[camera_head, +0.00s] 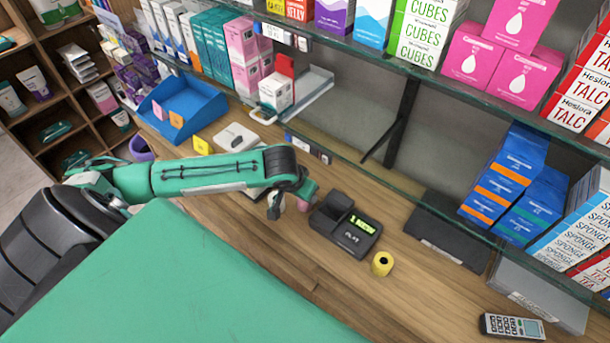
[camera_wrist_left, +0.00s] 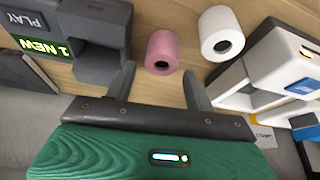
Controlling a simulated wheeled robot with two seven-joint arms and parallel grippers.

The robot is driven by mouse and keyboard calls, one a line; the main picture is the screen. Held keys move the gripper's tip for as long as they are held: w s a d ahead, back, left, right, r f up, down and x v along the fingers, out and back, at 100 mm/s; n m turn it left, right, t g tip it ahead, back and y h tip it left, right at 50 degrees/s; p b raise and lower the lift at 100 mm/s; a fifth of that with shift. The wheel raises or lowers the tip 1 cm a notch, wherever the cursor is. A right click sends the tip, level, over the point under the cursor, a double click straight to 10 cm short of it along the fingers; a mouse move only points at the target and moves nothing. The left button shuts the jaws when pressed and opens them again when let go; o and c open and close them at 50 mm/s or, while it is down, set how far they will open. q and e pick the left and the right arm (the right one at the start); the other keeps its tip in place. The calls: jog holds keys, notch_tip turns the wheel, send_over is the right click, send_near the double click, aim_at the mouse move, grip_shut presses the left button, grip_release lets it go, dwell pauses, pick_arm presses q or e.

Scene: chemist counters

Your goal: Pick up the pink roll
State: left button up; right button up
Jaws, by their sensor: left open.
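The pink roll (camera_wrist_left: 163,46) rests on the wooden counter in the left wrist view. It lies just past my left fingertips and in line with the gap between them. In the head view a small part of the pink roll (camera_head: 309,190) shows beside my left gripper (camera_head: 276,207), left of the black card terminal. My left gripper (camera_wrist_left: 158,76) is open and empty, with one finger on each side of the gap. The gripper partly hides the roll in the head view. My right gripper is in neither view.
A white roll (camera_wrist_left: 218,30) lies right of the pink roll in the wrist view. The dark terminal (camera_wrist_left: 92,35) is close to one finger. A yellow roll (camera_head: 382,264) stands right of the terminal. A glass shelf (camera_head: 400,66) with boxes overhangs the counter's back.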

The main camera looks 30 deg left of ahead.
pick_arm(q)
jog(key=shift+p+x, duration=1.1)
jog(key=shift+x, duration=1.3)
jog(key=shift+w+a+f, duration=0.15)
jog(key=shift+w+f, duration=0.1)
jog(key=shift+f, duration=0.2)
jog(key=shift+c, duration=0.4)
jog(key=c, duration=0.7)
